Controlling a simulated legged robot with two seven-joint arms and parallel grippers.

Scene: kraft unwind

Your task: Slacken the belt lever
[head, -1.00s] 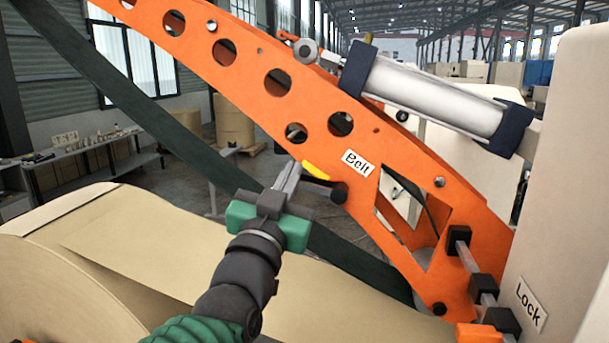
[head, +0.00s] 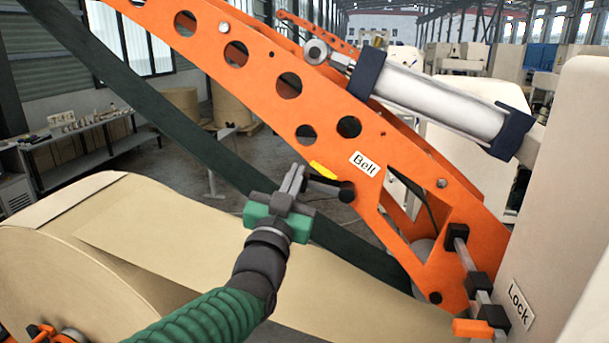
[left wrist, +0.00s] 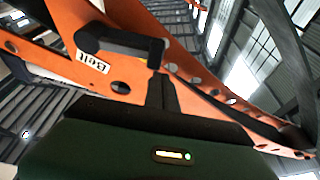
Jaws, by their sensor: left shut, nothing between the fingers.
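The belt lever (head: 326,188) is a short dark handle on the orange arm, just below the white "Belt" label (head: 365,163). It points left from its round black pivot. A yellow strip (head: 323,171) lies just above it. In the left wrist view the lever (left wrist: 120,42) is a dark bracket shape in front of the arm, above the label. My left gripper (head: 298,172) is shut and empty, its fingertips close to the lever's free end. In the left wrist view its fingers (left wrist: 161,92) point at that end; I cannot tell whether they touch. My right gripper is out of view.
The perforated orange arm (head: 240,60) slants across the view, carrying a white cylinder (head: 440,100). A dark belt (head: 150,105) runs behind my gripper. A kraft paper roll (head: 70,270) lies at lower left. A "Lock" lever (head: 472,328) sits at lower right beside a cream housing (head: 560,200).

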